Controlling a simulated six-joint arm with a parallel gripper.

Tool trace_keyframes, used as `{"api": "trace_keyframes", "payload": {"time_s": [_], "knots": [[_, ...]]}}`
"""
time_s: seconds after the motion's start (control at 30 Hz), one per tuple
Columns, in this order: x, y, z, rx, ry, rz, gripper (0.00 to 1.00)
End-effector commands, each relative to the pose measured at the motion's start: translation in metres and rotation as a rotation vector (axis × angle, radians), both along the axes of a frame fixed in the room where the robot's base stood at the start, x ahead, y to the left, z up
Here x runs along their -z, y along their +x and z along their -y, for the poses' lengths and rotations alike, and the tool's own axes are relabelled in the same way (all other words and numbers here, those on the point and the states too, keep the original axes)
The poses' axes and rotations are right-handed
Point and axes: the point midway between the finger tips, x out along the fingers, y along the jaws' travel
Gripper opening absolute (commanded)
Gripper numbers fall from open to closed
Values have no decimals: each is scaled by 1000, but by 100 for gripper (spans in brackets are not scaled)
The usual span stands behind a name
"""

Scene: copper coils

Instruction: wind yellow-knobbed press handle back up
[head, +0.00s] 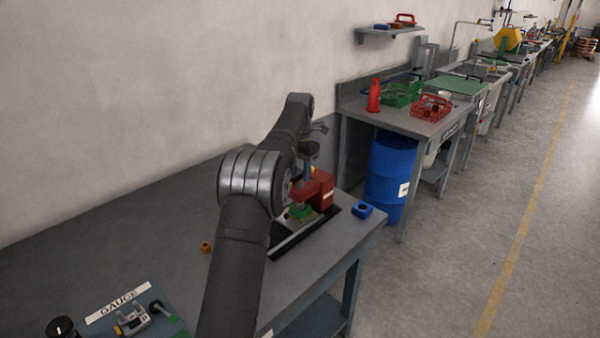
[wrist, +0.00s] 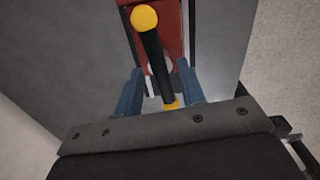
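The red press (head: 322,186) stands on a dark base near the far right end of my bench, partly hidden behind my arm. In the wrist view its red body (wrist: 173,45) is at the top. The press handle is a black bar (wrist: 157,65) with a yellow knob (wrist: 145,18) at its upper end and a yellow part at its lower end. My gripper (wrist: 161,68) has two blue fingers, apart on either side of the black bar, with gaps visible. In the head view my gripper is largely hidden by the arm. A green piece (head: 301,213) sits low at the press.
A small orange-brown coil (head: 205,247) lies left of my arm. A gauge station (head: 133,319) is at the front left. The left middle of the bench (head: 110,230) is clear; a wall is behind.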

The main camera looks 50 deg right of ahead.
Motion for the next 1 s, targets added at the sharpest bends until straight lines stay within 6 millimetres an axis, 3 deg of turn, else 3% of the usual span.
{"api": "trace_keyframes", "payload": {"time_s": [0.7, 1.0], "knots": [[-58, 0, 0, 0, 0, 0, 36], [-64, 0, 0, 0, 1, 0, 36]]}}
